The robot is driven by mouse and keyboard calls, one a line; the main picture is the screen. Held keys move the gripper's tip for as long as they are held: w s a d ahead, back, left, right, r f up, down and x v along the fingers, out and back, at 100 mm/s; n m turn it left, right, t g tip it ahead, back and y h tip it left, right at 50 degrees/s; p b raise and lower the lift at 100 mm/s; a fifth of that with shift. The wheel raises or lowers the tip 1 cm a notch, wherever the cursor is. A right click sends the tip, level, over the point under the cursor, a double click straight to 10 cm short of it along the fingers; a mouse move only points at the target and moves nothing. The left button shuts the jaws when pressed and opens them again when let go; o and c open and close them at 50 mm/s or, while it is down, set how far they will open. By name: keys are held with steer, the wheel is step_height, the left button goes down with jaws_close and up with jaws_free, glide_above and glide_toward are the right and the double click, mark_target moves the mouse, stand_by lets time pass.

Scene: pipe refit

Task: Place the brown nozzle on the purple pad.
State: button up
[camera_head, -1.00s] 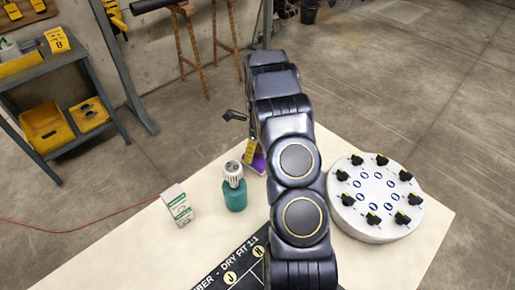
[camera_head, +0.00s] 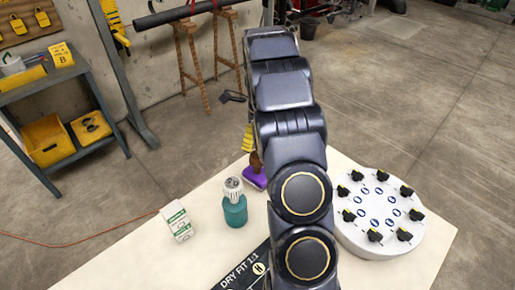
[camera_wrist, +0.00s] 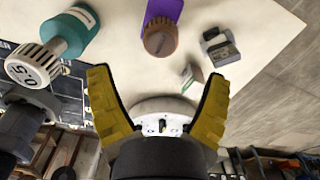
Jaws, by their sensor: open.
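The brown nozzle (camera_head: 255,162) stands on the purple pad (camera_head: 253,180) in the head view, just left of my arm, which hides part of the area. In the wrist view the nozzle (camera_wrist: 160,39) shows against the near end of the pad (camera_wrist: 163,10), seen from above. My gripper (camera_wrist: 160,88) is open, its two yellow fingers spread wide with nothing between them. The nozzle lies beyond the fingertips, apart from them. In the head view a yellow finger (camera_head: 248,140) shows behind and above the pad, beside my arm.
A teal bottle with a white ribbed cap (camera_head: 234,208) stands left of the pad. A green-and-white box (camera_head: 177,222) is farther left. A round white disc with black knobs (camera_head: 380,215) stands right of my arm. A small grey item (camera_wrist: 221,47) lies near the pad.

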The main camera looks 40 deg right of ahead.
steer(key=shift+r, duration=0.4)
steer(key=s+a+r+n, duration=0.55)
steer(key=a+n, duration=0.25)
steer(key=a, duration=0.2)
steer(key=s+a+r+n, duration=0.4)
steer(key=a+r+n, duration=0.2)
steer(key=a+n, duration=0.35)
steer(key=s+a+r+n, duration=0.1)
steer(key=s+a+n, duration=0.4)
steer(key=s+n, duration=0.2)
steer(key=s+a+n+g, duration=0.1)
steer(key=s+a+n, duration=0.4)
steer(key=s+n, duration=0.3)
steer(key=shift+s+a+r+g, duration=0.15)
steer(key=shift+s+r+g, duration=0.2)
steer(key=shift+s, duration=0.5)
